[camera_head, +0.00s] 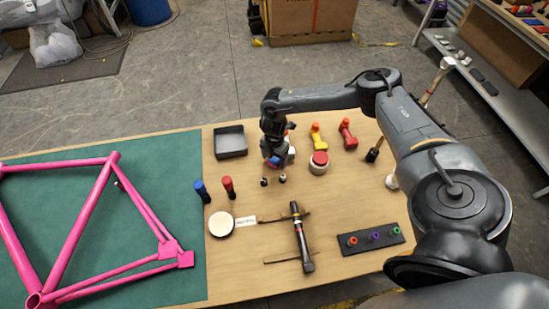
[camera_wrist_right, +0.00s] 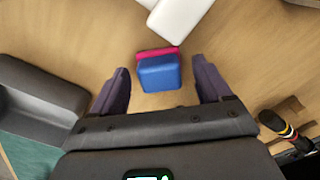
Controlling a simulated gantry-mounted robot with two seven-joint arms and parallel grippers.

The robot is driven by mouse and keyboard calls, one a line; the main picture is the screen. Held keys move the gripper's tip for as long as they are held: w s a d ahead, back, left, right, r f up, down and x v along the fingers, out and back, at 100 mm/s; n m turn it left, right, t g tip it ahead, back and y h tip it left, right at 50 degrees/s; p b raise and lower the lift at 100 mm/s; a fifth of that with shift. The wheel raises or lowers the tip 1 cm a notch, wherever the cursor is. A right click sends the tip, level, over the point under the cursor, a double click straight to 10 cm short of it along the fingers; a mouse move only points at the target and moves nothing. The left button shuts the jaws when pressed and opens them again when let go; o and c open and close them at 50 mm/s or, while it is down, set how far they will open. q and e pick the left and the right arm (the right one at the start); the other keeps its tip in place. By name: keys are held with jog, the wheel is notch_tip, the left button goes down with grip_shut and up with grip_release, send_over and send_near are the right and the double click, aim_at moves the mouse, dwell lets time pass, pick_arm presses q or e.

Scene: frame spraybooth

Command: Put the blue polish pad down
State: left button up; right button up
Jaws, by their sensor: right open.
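The blue polish pad (camera_wrist_right: 160,74) is a small blue block with a pink-red layer along its far side. In the right wrist view it lies between the two finger ends of my right gripper (camera_wrist_right: 158,88), with a gap on each side. In the head view my right gripper (camera_head: 273,178) points down over the wooden part of the table, right of the grey tray; patches of blue and red show beside it, partly hidden by the hand. The right gripper is open. My left gripper is in neither view.
The grey tray (camera_head: 231,141) stands left of the gripper. A round red-topped tin (camera_head: 319,163) and yellow (camera_head: 318,138) and red (camera_head: 347,134) tools stand to its right. Blue (camera_head: 202,190) and red (camera_head: 228,187) handles, a white disc (camera_head: 221,224) and a black tool (camera_head: 301,237) lie nearer. A pink frame (camera_head: 75,230) covers the green mat.

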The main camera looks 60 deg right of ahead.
aim_at(275, 158)
notch_tip(275, 158, up, 12)
jog(key=shift+f+p, duration=0.15)
jog(key=shift+p, duration=0.15)
dwell(0.6)
